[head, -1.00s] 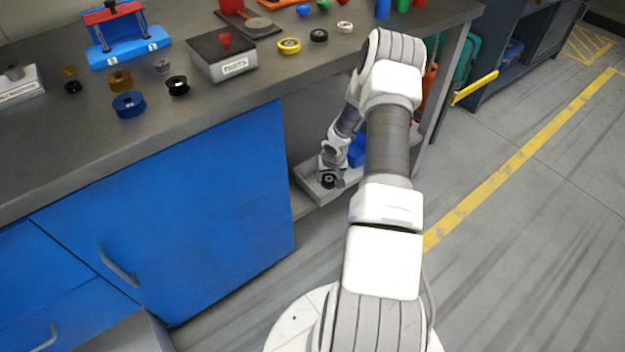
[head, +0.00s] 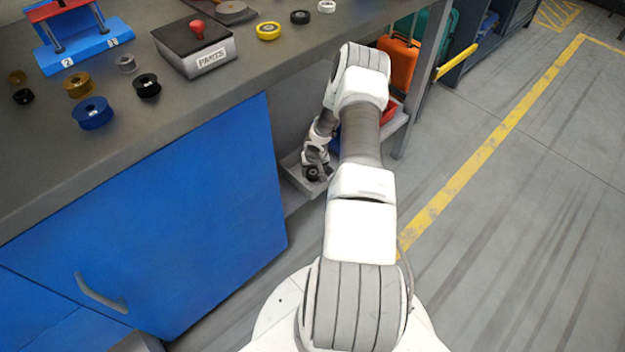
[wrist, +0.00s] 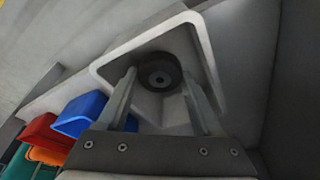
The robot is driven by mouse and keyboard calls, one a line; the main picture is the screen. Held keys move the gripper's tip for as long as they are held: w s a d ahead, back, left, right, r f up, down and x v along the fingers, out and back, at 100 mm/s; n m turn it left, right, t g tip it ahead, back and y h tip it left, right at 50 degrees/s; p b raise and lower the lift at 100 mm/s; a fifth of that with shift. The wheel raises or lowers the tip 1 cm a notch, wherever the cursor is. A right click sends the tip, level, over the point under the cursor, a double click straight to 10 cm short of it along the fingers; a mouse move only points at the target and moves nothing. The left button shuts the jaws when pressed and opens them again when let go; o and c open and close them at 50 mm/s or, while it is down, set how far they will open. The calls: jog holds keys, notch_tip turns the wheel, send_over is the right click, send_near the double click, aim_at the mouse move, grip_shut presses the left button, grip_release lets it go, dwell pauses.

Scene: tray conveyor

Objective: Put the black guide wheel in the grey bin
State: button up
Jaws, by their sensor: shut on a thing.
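My gripper (wrist: 160,80) is shut on the black guide wheel (wrist: 161,71), with a finger on each side of it. In the wrist view the wheel shows inside the outline of the pale grey bin (wrist: 121,48); its height above the bin floor is hard to tell. In the head view my gripper (head: 318,167) is low at the lower shelf beside the blue cabinet, with the dark wheel (head: 312,174) at its end. The bin (head: 293,178) shows partly there, the rest hidden by my arm.
The worktop (head: 170,120) overhangs the shelf and holds several wheels and a PARTS box (head: 195,45). The blue cabinet (head: 150,215) is to the left; open floor (head: 520,220) to the right.

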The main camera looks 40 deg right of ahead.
aim_at(314, 175)
jog(key=shift+f+b, duration=0.65)
jog(key=shift+f, duration=1.25)
jog(key=shift+f, duration=0.2)
jog(key=o, duration=1.1)
jog(key=shift+r, duration=0.1)
jog(key=p+v, duration=0.3)
jog(key=v, duration=0.9)
jog(key=shift+d+r, duration=0.1)
